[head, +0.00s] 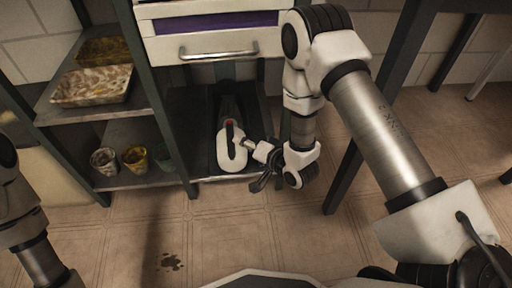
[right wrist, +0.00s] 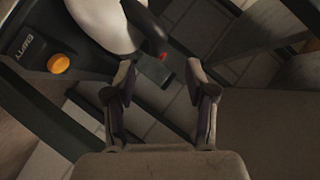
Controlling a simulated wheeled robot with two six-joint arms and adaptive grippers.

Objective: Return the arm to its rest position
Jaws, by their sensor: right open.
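My right gripper (head: 262,181) is low in front of the shelf unit, just right of a white device. In the right wrist view its two fingers (right wrist: 160,82) are apart with nothing held between them. The white device (head: 231,157), like a handheld vacuum, sits on the bottom shelf; its white body (right wrist: 105,22) and dark end with a red spot show beyond the fingers. My right arm (head: 375,130) reaches in from the right and bends down in front of the unit. Part of my left arm (head: 40,262) shows at the left edge; its gripper is out of view.
A white drawer (head: 215,44) with a metal handle is above the device. Left shelves hold patterned trays (head: 92,86) and small pots (head: 135,158). A dark table leg (head: 345,175) stands right of the gripper. An orange button (right wrist: 58,63) sits beside "EMPTY". Floor in front is open, with a dark stain (head: 171,262).

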